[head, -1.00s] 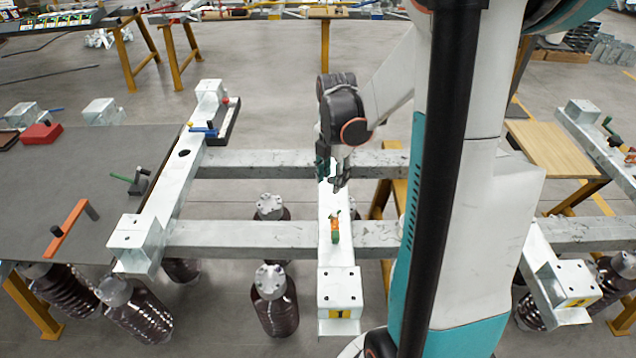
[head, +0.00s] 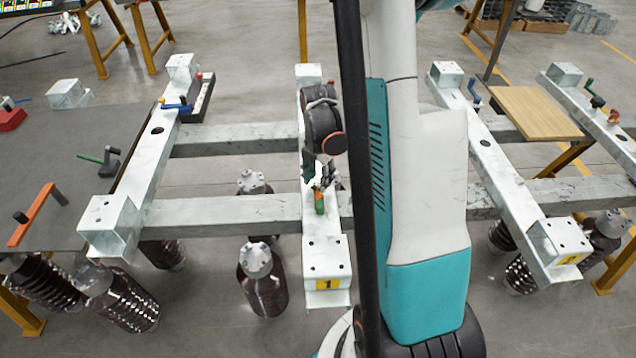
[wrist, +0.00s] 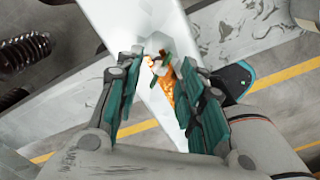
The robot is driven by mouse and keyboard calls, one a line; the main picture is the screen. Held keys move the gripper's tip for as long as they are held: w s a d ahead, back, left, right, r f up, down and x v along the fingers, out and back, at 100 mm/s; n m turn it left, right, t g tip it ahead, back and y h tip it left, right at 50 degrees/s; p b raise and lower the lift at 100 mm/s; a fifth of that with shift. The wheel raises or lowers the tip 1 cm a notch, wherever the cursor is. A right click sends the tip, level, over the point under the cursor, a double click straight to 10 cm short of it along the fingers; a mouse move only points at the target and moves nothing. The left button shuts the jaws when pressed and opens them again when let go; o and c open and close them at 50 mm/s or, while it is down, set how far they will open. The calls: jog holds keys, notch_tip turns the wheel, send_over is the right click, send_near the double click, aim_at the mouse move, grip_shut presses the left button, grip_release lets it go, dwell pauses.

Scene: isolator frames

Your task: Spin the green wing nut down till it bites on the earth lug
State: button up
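A small green and orange fitting (head: 320,201) stands on the white middle beam (head: 322,250) marked 1. In the wrist view its dark green top (wrist: 164,68) and orange part (wrist: 167,91) show. I take the green part for the wing nut; the earth lug and the nut's height on its stud are too small to make out. My gripper (head: 318,180) is just behind the fitting in the head view. In the wrist view its two teal-padded fingers (wrist: 162,72) are spread, one on each side of the fitting, with gaps showing. Contact is not visible.
Grey cross rails (head: 230,212) run beneath the white beams. Brown ribbed insulators (head: 262,285) hang below. A grey table (head: 40,165) with an orange-handled tool (head: 32,213) is at left. A left beam (head: 150,165) carries a blue-handled part (head: 178,107); a wooden board (head: 522,112) lies at right.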

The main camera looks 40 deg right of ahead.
jog(key=shift+f, duration=0.45)
grip_shut()
jog(key=shift+m, duration=0.5)
dwell(0.3)
